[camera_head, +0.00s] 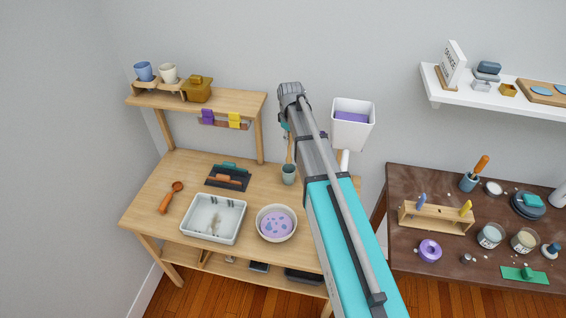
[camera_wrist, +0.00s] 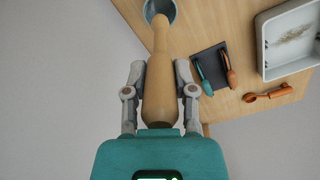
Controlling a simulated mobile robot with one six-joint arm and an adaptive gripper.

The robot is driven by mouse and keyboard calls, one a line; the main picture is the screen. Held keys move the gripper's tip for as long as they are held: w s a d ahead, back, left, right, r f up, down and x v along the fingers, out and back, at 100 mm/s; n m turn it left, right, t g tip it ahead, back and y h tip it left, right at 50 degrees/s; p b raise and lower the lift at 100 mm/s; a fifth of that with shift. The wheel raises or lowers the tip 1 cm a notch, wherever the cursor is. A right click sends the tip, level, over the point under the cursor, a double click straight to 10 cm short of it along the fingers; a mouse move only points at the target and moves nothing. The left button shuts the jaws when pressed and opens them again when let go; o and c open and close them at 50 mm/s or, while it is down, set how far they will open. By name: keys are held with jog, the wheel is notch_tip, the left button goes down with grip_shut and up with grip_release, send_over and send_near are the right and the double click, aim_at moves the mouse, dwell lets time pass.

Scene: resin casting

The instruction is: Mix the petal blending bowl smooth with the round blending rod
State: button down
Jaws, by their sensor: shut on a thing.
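The round blending rod (camera_wrist: 158,60) is pale wood with a thick rounded handle. My gripper (camera_wrist: 159,75) is shut on its handle, one finger on each side. The rod's far end reaches the mouth of a grey-blue cup (camera_wrist: 167,8); it looks to be inside, but the tip is hidden. In the head view the rod (camera_head: 290,150) stands nearly upright above the cup (camera_head: 288,175), and my arm hides most of the gripper. The petal blending bowl (camera_head: 262,232), cream with uneven purple and blue contents, stands on the wooden table in front of the cup.
A white tray (camera_head: 190,230) stands left of the bowl. A dark holder (camera_head: 214,181) with teal and orange tools lies behind it, and an orange spoon (camera_head: 170,197) further left. A raised shelf (camera_head: 235,101) spans the table's back. A dark table (camera_head: 380,255) stands right.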

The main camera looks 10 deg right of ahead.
notch_tip(320, 180, up, 11)
jog(key=p, duration=1)
jog(key=shift+f, duration=0.2)
jog(key=shift+s+f, duration=0.1)
